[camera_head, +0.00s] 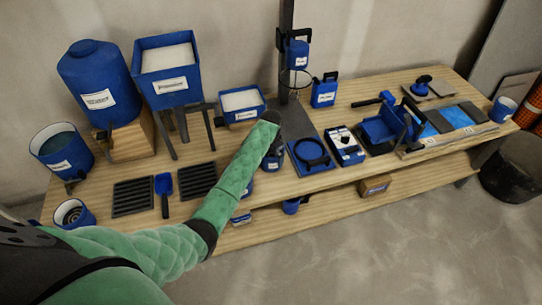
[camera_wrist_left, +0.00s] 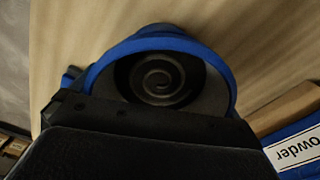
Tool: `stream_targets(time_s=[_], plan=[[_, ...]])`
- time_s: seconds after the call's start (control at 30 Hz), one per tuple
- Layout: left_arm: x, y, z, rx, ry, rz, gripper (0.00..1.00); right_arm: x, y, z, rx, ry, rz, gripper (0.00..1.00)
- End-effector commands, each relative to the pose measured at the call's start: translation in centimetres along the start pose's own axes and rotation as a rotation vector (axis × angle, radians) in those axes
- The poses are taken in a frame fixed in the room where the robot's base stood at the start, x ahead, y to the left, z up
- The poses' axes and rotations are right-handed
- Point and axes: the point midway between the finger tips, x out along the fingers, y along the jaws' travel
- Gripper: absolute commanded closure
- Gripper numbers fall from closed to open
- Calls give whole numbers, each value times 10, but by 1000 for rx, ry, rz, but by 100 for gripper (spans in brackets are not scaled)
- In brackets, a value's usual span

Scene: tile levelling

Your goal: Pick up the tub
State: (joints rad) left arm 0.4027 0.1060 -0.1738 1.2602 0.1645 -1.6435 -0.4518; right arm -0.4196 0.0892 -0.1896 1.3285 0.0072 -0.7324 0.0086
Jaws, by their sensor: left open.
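A round blue-rimmed tub (camera_wrist_left: 190,45) with a dark spiral inside shows in the left wrist view, directly beyond my left gripper (camera_wrist_left: 150,112). The gripper's dark body covers the tub's near side, so I cannot tell whether they touch. The gripper is open. In the head view my left arm reaches over the middle of the bench, and a partly hidden blue tub (camera_head: 273,162) shows beside its end. Its fingers are hidden there. A similar small tub (camera_head: 74,213) with a spiral inside stands at the bench's front left. My right gripper is not in view.
The wooden bench (camera_head: 345,175) holds a blue bucket (camera_head: 60,150), black grates (camera_head: 133,193), a blue scoop (camera_head: 164,190), a blue ring tray (camera_head: 311,157) and a stand post (camera_head: 286,60). A blue box labelled "owder" (camera_wrist_left: 298,145) is close at right in the wrist view.

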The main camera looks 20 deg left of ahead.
Motion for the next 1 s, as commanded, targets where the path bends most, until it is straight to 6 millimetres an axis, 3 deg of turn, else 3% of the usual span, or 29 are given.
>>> stream_targets(time_s=[0.3,0.6,1.0], plan=[[4,0,0,0,1,0,0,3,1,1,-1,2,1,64],[4,0,0,0,1,0,59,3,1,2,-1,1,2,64],[-3,-1,-1,0,4,-2,60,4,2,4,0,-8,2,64]])
